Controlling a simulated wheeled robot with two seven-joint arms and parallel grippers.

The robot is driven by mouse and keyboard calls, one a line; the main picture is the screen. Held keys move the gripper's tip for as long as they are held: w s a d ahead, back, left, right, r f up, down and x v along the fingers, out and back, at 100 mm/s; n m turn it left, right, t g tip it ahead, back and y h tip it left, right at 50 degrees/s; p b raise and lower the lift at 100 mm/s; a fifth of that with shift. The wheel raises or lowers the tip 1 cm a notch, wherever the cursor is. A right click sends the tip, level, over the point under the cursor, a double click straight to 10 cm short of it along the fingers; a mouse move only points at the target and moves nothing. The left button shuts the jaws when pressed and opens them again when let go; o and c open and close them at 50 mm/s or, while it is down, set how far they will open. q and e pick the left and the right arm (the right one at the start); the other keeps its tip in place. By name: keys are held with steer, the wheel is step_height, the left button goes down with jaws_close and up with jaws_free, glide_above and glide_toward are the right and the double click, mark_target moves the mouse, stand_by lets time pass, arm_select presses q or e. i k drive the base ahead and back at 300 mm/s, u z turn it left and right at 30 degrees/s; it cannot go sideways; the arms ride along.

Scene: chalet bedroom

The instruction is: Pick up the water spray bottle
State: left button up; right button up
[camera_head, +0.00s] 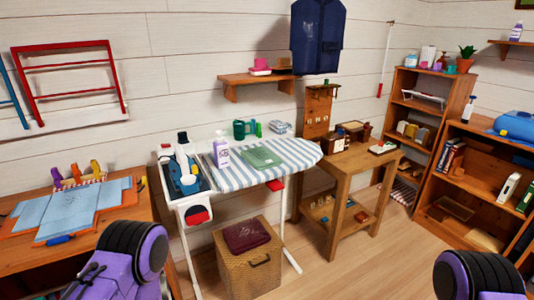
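I cannot tell for certain which bottle is the water spray bottle. A white bottle with a purple label (221,152) stands upright on the striped ironing board (297,150). Green bottle-like items (240,130) stand near the board's back edge, too small to make out. A small pale bottle with a dark top (469,109) stands on the low bookcase at the right. Only purple and black parts of my arms show at the bottom left and bottom right. Neither gripper is in view, and nothing in view is being held.
A wooden table (15,259) with blue cloth stands at the left. A wicker basket (252,268) sits under the ironing board. A wooden side table (346,166) stands right of it. Bookcases line the right. The floor (350,278) in front is clear.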

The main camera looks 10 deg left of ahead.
mark_target(220, 148)
steer(key=z, duration=1)
steer(key=i, duration=0.9)
steer(key=u, duration=0.15)
